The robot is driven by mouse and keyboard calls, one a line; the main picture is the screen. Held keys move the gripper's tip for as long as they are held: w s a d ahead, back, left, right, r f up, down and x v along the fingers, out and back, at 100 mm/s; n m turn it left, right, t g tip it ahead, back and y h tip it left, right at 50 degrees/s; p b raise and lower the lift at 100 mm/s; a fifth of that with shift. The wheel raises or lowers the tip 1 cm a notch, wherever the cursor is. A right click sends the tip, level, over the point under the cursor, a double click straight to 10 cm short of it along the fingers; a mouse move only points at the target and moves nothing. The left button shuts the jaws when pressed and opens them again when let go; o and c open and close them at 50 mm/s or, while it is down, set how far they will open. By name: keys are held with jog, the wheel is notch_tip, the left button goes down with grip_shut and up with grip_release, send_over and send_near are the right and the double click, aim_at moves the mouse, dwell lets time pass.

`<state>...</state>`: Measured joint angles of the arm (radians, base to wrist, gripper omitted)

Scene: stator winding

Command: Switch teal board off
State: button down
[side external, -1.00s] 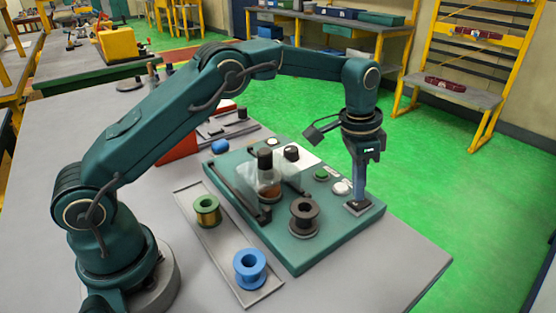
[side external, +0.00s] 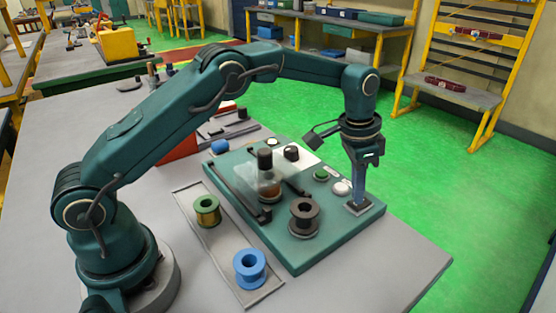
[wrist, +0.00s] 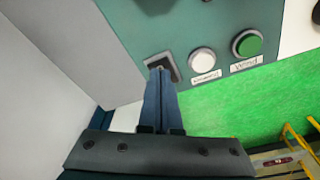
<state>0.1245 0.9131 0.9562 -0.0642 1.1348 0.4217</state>
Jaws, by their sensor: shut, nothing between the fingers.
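The teal board (side external: 325,242) lies on the grey table. A dark rocker switch in a light frame (side external: 357,208) sits at its right corner; it also shows in the wrist view (wrist: 154,61). My gripper (side external: 357,203) points down with its blue fingers shut and empty, tips at the switch. In the wrist view the fingertips (wrist: 160,71) overlap the switch and hide part of it. I cannot tell whether they touch it or which way the rocker is tilted. A white button (wrist: 203,61) and a green button (wrist: 246,43) sit beside the switch, with labels under them.
On the board stand a dark spool (side external: 304,216) and a clear-guarded winding part (side external: 267,185). A tray (side external: 222,245) holds a green-topped spool (side external: 206,210) and a blue spool (side external: 250,267). The table right of the board is bare up to its edge.

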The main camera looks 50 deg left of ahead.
jog(key=shift+f, duration=0.45)
jog(key=shift+r, duration=3.5)
jog(key=shift+r, duration=0.1)
jog(key=s+a+r+n+t, duration=0.1)
jog(key=s+a+r+t, duration=0.1)
jog(key=s+r, duration=0.4)
jog(key=s+a+r+n+t, duration=0.1)
jog(key=s+a+r, duration=0.15)
jog(key=r, duration=0.55)
jog(key=s+a+f+n, duration=0.1)
jog(key=s+f+n, duration=0.1)
jog(key=s+f, duration=0.3)
jog(key=s+a+f+n+t, duration=0.1)
jog(key=s+f, duration=0.3)
jog(key=s, duration=0.7)
jog(key=shift+s+f+n+y, duration=0.15)
jog(key=shift+f+n+y, duration=0.25)
jog(key=shift+n, duration=0.1)
